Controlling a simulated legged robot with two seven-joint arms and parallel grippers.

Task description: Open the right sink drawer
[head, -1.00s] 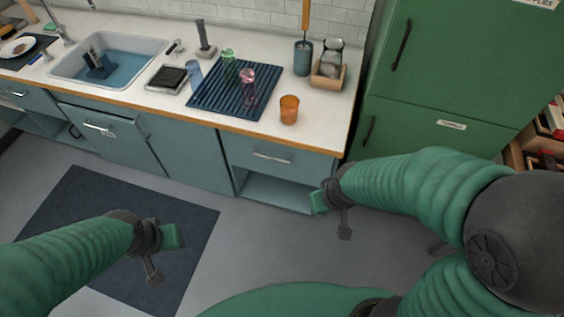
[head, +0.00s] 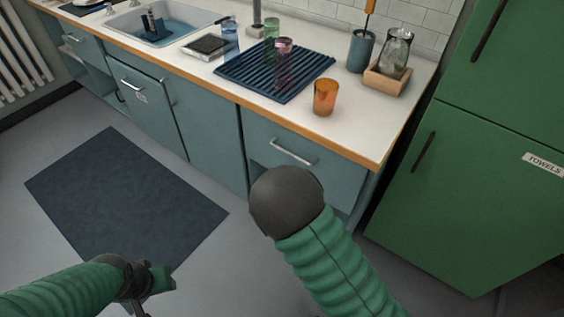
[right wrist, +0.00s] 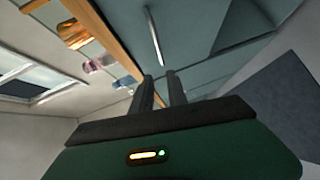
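The right drawer (head: 325,178) is a blue-grey front under the counter's right end, with a silver bar handle (head: 292,152). It looks closed, flush with the cabinet. My right arm covers its lower left part in the head view. My right gripper is hidden there by my arm. In the right wrist view, the right gripper (right wrist: 159,76) has two dark fingers with an empty gap between them. A silver bar handle (right wrist: 153,35) lies just beyond the fingertips, apart from them. My left gripper (head: 157,287) hangs over the floor at the lower left, its fingers unclear.
The counter (head: 400,112) holds a dark drying rack (head: 262,82) with glasses, an orange cup (head: 325,97) near the front edge and a wooden caddy (head: 387,79). A green fridge (head: 470,190) stands to the right. A dark mat (head: 125,190) lies on open floor at the left.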

